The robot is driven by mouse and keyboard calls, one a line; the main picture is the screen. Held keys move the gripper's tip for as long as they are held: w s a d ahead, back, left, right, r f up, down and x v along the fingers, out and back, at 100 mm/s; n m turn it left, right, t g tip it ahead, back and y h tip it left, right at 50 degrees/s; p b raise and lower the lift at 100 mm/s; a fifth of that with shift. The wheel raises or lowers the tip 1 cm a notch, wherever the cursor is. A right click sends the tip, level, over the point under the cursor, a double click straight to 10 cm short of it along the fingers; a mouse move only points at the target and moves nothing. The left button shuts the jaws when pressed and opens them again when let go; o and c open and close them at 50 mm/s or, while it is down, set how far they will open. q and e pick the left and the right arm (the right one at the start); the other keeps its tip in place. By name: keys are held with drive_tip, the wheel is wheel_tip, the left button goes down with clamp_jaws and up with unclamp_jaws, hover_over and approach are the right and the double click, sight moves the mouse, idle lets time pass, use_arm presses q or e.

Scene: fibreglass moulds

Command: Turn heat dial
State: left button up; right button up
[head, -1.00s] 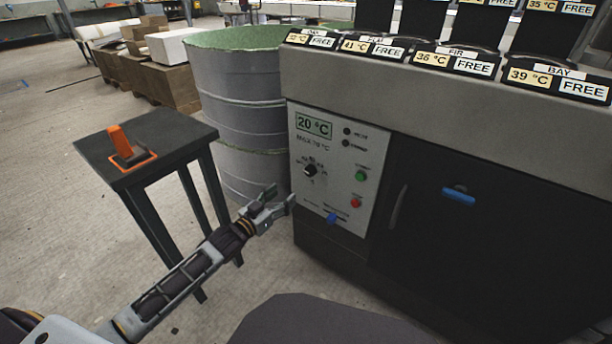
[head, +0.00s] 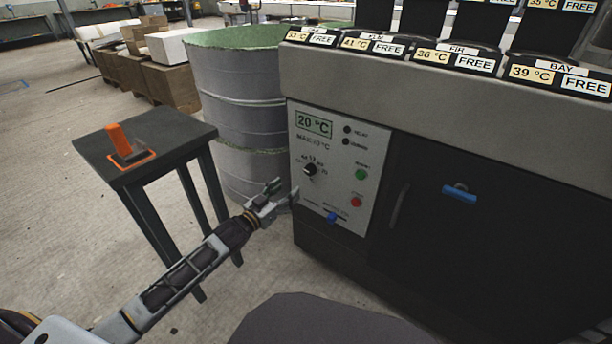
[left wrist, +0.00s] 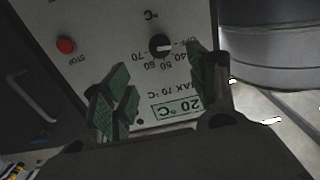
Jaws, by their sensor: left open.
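The heat dial (head: 310,170) is a small black knob with a white pointer on the light grey control panel (head: 333,205). My left gripper (head: 277,197) is open and empty, in front of the panel's lower left edge and apart from the dial. In the left wrist view the dial (left wrist: 160,46) shows upside down beyond my green-padded fingertips (left wrist: 160,88), with numbers such as 40, 50, 60 and 70 around it. My right gripper is not in view.
The panel also has a green button (head: 361,175), a red stop button (head: 356,202) and a blue knob (head: 332,217). A black stand (head: 165,135) with an orange item and a large drum (head: 238,95) are left.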

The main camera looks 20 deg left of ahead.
sight(308, 172)
use_arm(q)
drive_tip(key=shift+b+x, duration=1.8)
drive_tip(key=shift+x, duration=3.1)
drive_tip(key=shift+b+x, duration=0.35)
drive_tip(key=shift+x, duration=0.55)
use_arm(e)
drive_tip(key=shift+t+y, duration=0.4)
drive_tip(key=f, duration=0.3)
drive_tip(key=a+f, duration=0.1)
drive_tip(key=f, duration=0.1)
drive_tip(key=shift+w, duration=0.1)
use_arm(q)
drive_tip(key=c, duration=1)
